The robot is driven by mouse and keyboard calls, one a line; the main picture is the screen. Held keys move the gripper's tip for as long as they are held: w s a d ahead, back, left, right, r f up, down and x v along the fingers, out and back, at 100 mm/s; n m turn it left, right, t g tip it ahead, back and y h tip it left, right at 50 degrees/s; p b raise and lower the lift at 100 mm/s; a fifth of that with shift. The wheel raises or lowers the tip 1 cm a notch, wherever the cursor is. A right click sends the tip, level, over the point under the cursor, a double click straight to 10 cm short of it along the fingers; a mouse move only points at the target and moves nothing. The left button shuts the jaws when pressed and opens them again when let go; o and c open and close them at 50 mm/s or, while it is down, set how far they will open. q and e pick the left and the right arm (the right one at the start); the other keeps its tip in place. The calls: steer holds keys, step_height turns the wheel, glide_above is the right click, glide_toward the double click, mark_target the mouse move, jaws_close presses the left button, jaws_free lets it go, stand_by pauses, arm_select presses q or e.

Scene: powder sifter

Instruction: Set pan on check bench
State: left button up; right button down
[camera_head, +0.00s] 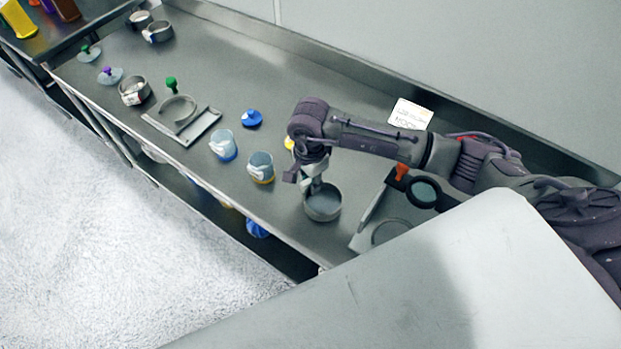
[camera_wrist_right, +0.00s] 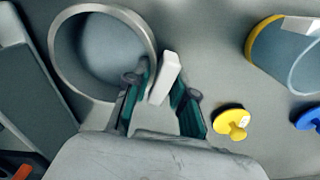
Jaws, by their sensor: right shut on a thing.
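A round grey metal pan (camera_head: 322,203) shows near the front edge of the long steel bench (camera_head: 262,85) in the head view. It also shows at upper left in the right wrist view (camera_wrist_right: 100,52), open side up and seemingly empty. My right gripper (camera_head: 313,181) is shut on the pan's pale tab (camera_wrist_right: 165,75) at the rim. I cannot tell whether the pan's base touches the bench. My left gripper is not in view.
Cups with blue (camera_head: 223,147) and yellow (camera_head: 260,168) bases stand left of the pan. A flat tray (camera_head: 207,127) holds a ring farther left. A yellow knob (camera_wrist_right: 232,122) lies close by. Right of the pan is a grey plate (camera_head: 362,240) with a dark ring (camera_head: 424,192).

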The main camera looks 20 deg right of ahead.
steer(key=shift+f, duration=0.5)
steer(key=shift+f, duration=0.15)
steer(key=shift+f+b, duration=0.15)
steer(key=shift+b, duration=0.15)
steer(key=c, duration=1)
jaws_free()
